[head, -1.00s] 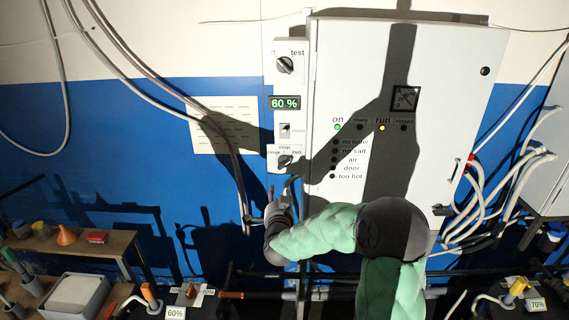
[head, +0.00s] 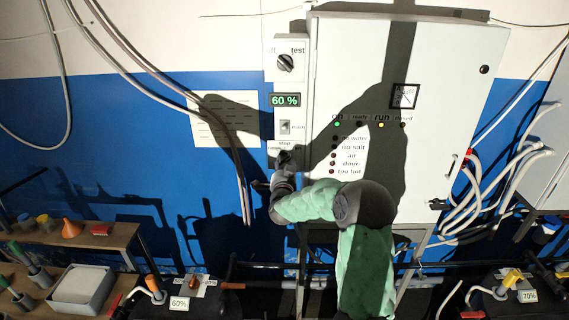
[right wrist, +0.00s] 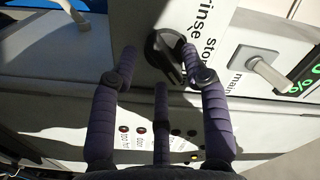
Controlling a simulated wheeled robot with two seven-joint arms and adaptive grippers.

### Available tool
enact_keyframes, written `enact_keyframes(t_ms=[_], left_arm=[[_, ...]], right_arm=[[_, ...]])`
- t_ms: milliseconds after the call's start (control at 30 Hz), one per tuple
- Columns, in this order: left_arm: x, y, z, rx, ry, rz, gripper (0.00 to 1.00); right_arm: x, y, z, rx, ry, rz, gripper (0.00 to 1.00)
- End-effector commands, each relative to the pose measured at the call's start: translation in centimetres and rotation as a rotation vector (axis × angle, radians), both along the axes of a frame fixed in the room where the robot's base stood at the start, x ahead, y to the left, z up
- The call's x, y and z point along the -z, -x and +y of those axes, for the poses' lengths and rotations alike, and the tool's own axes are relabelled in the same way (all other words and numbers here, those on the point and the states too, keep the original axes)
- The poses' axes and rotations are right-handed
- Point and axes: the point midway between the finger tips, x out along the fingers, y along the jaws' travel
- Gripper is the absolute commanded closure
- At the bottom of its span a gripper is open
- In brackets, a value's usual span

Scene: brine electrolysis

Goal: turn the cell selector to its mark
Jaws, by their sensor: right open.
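A black rotary knob (right wrist: 166,56) sits on a pale panel with "rinse" and "stop" lettering in the right wrist view. My right gripper (right wrist: 158,60) is open around this knob, with a finger on either side; I cannot tell whether they touch it. In the head view my right gripper (head: 284,168) covers most of the knob, below the "stop" label. Another dark knob (head: 286,62), labelled "test" on its right, is higher on the same narrow panel. I cannot tell which knob is the cell selector. My left gripper is not in view.
A switch (right wrist: 262,68) marked "main" sits close beside the knob. The green 60 % display (head: 285,100) is above it. The large grey cabinet (head: 455,90) stands just right, with a green and a yellow lamp lit. A wooden shelf (head: 115,238) stands lower left.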

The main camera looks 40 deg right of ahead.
Motion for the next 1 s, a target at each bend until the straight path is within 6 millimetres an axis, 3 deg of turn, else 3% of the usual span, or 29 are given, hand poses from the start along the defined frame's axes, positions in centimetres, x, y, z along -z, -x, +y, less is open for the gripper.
enact_keyframes(t_ms=[400,567,1000], left_arm=[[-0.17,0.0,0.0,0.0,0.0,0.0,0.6],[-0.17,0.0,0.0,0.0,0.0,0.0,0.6],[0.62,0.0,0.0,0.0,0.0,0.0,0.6]], right_arm=[[0.0,-0.42,-0.41,0.001,0.0,0.0,0.54],[0.01,-0.42,-0.4,0.001,0.0,0.0,0.99],[0.11,-0.39,-0.42,0.001,0.037,0.029,1.0]])
